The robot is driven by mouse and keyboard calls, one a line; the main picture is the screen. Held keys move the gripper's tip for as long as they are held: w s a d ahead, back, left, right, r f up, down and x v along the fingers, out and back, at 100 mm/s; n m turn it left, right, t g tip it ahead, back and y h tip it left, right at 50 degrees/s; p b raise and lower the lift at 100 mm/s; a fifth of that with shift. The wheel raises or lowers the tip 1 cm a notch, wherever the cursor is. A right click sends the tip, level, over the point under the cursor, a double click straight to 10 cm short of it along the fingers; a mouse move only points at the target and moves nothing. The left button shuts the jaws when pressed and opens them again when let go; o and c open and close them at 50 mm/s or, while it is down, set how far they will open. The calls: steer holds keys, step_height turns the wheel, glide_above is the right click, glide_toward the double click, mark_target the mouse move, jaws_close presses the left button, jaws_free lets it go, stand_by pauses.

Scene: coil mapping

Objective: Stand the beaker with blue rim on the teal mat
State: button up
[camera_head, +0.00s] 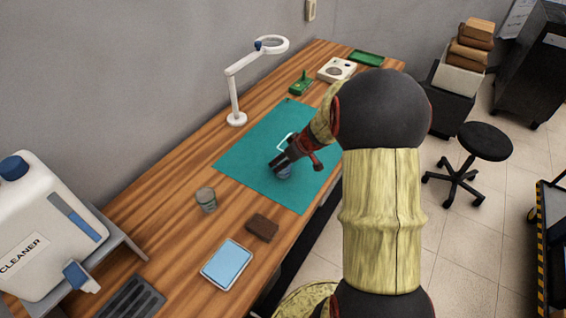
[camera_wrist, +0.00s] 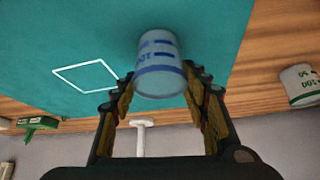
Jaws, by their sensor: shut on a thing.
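The beaker with blue rim (camera_wrist: 159,62) is between the fingers of my gripper (camera_wrist: 164,84) in the wrist view. It is whitish-blue with blue markings and a blue band. My gripper is shut on it. In the head view the beaker (camera_head: 285,174) shows just below my gripper (camera_head: 279,163), partly hidden by it, over the teal mat (camera_head: 250,150). I cannot tell whether its base touches the mat. The mat also fills much of the wrist view (camera_wrist: 60,35). A white square outline (camera_wrist: 86,76) on the mat lies to one side of the beaker.
A second, grey beaker (camera_head: 206,200) stands on the wooden bench outside the mat. A brown block (camera_head: 262,227) and a blue tray (camera_head: 227,264) lie nearer. A magnifier lamp (camera_head: 236,100) stands beyond the mat. A cleaner jug (camera_head: 45,230) is at left. Much of the mat is clear.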

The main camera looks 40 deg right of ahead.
steer(key=shift+f, duration=0.25)
steer(key=o, duration=1.2)
steer(key=shift+c, duration=0.2)
steer(key=shift+r, duration=0.2)
